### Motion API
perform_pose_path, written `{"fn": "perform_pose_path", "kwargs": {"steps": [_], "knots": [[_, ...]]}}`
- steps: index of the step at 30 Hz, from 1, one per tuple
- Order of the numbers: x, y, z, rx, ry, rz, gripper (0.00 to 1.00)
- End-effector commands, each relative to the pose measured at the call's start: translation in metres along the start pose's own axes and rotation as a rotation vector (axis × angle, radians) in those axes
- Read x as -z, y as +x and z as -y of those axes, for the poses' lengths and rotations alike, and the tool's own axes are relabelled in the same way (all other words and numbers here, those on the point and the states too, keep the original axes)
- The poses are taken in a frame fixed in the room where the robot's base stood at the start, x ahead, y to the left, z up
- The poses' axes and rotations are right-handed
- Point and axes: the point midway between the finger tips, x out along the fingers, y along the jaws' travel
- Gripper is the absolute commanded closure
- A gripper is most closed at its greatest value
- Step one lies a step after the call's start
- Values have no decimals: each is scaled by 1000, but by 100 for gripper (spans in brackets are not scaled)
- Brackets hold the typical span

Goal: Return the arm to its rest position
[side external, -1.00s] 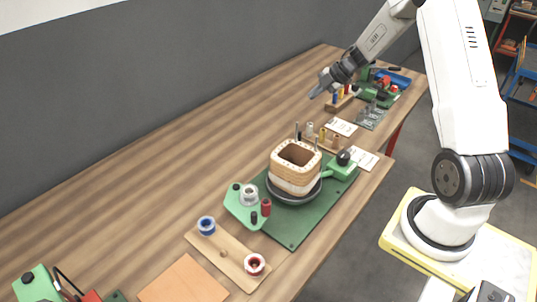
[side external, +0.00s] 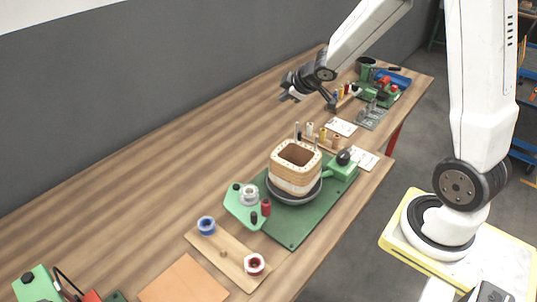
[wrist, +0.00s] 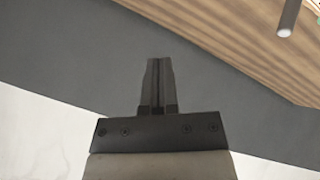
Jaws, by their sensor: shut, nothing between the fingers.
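The wrist camera faces the grey wall and a table edge. My arm reaches in from the right, bent above the table. A square wooden coil former (side external: 296,168) sits upright in a dark round holder on a green base plate (side external: 293,230), well apart from my gripper.
A wooden board with blue (side external: 206,225) and red (side external: 255,264) spools lies in front. Small spools, white cards (side external: 341,127) and green equipment (side external: 379,94) line the table's far right side. A grey wall (side external: 150,80) runs behind.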

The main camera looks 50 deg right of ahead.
Motion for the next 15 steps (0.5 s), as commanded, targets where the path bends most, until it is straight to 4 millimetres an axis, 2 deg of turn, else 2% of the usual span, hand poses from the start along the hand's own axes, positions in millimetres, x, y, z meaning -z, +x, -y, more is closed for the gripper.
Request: {"fn": "perform_pose_path", "kwargs": {"steps": [5,15], "knots": [[-9,-21,42,33,148,109,100],[-40,-70,130,155,418,342,100]]}}
